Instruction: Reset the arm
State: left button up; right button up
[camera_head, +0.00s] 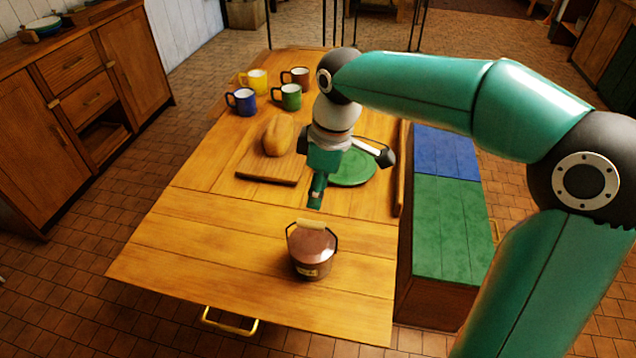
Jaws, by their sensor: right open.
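My right arm comes in from the right and reaches over the wooden table (190,262). My right gripper (345,180) hangs above the table with its two fingers spread wide, one pointing down and one out to the right. It is open with nothing between the fingers. It is above and partly in front of a green plate (352,170). My left gripper is not in the picture.
A lidded copper-brown pot (312,255) stands near the table's front. Bread (278,136) lies on a cutting board (262,170). Blue (241,101), green (287,96), yellow (254,81) and brown (296,77) mugs stand behind. A blue-and-green-topped chest (450,230) adjoins the right side.

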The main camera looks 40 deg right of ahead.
jog(key=shift+r, duration=0.35)
